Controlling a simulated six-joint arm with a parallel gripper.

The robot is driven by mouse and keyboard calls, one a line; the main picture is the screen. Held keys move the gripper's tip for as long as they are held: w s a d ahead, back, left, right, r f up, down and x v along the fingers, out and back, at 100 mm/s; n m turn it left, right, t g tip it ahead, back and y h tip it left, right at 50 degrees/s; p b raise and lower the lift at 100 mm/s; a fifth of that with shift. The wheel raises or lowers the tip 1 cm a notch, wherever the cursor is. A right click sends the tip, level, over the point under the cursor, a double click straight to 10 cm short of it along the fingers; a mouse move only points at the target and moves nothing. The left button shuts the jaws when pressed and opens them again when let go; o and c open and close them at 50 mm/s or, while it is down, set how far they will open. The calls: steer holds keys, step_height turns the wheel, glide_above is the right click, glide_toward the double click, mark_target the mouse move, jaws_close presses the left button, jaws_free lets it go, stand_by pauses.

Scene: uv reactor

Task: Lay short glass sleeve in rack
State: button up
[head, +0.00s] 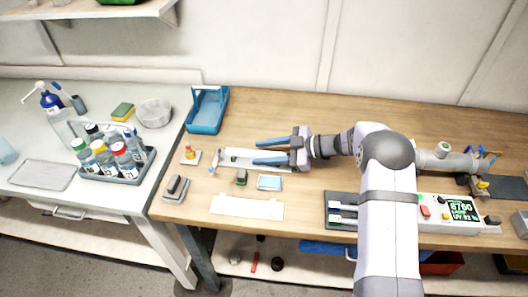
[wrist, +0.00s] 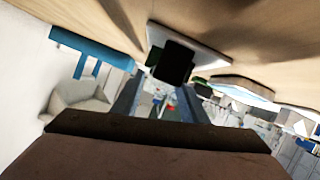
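My gripper (head: 257,152) reaches left over the wooden table, its two blue fingers apart with a visible gap. In the wrist view the fingers (wrist: 160,100) also stand apart, with a dark block (wrist: 175,62) beyond them. A dark tray (head: 329,224) with white tube-like pieces lies beside my arm. No short glass sleeve can be made out clearly; clear glass may be lost against the pale tray.
A blue basket (head: 207,112) stands at the back left. A white strip (head: 247,207), a light-blue pad (head: 269,183) and small blocks lie in front of the fingers. A reactor tube (head: 445,161) and a display box (head: 461,212) are at right. Bare wood lies behind the gripper.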

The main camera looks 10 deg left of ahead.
mark_target(267, 153)
steer(key=shift+d+f+b, duration=0.1)
steer(key=shift+f+b, duration=0.2)
steer(key=shift+b, duration=0.2)
steer(key=b+v, duration=0.2)
steer(key=v, duration=0.4)
steer(key=shift+d+r, duration=0.2)
steer(key=shift+d, duration=0.05)
steer(key=shift+o, duration=0.5)
steer(key=shift+s+d+r, duration=0.15)
steer(key=shift+d, duration=0.15)
